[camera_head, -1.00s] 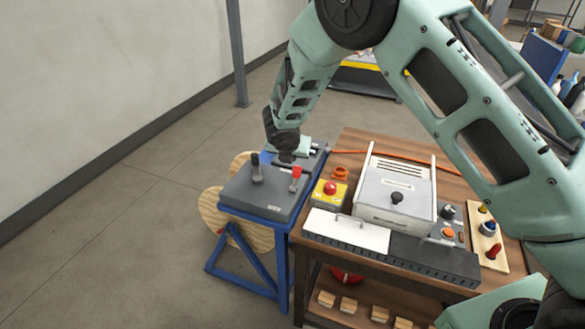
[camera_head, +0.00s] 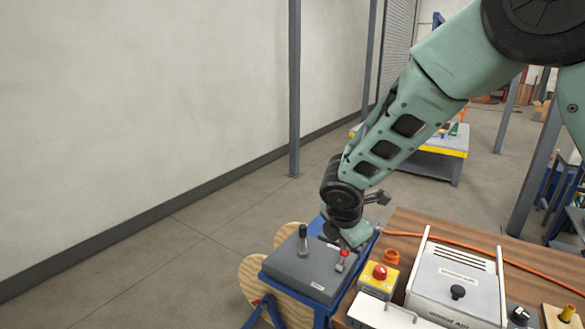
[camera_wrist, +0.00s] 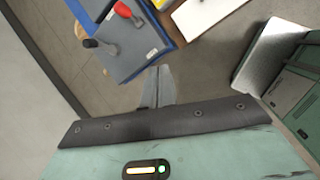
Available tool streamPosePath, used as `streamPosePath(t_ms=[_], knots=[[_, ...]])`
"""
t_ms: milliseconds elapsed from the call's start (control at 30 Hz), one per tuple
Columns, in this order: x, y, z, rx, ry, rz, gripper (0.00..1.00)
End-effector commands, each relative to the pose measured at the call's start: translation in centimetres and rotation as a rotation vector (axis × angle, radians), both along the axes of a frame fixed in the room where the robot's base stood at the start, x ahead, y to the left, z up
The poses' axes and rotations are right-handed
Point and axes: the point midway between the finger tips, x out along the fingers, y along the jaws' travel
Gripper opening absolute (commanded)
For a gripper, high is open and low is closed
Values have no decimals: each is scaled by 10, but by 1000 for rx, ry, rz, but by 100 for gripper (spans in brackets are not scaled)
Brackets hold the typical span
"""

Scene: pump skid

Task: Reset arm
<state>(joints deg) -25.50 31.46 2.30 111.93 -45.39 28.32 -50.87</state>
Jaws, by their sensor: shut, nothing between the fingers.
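My gripper shows in the wrist view (camera_wrist: 160,72), its fingers together and empty, over open floor just beside a grey lever box. The box carries a black-handled lever (camera_head: 303,240) and a red-handled lever (camera_head: 343,260). The wrist view also shows the box (camera_wrist: 140,52), the black lever (camera_wrist: 100,45) and the red lever (camera_wrist: 123,10). I see no contact between the fingers and either lever.
A wooden bench (camera_head: 400,222) stands right of the box, with a yellow box (camera_head: 377,284) bearing a red button, a white-grey lidded unit (camera_head: 458,279) and an orange cable (camera_head: 470,247). A grey post (camera_head: 294,90) stands by the wall. Floor to the left is clear.

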Motion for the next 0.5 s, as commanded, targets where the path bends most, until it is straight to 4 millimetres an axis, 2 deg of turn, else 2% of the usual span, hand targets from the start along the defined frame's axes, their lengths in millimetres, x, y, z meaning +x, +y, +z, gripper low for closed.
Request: streamPosePath(t_ms=[33,300,400,500], knots=[[-30,5,5,76,16,-118,0],[-199,16,24,365,158,-809,0],[-251,12,23,411,200,-1027,0],[-289,8,21,436,226,-1193,0]])
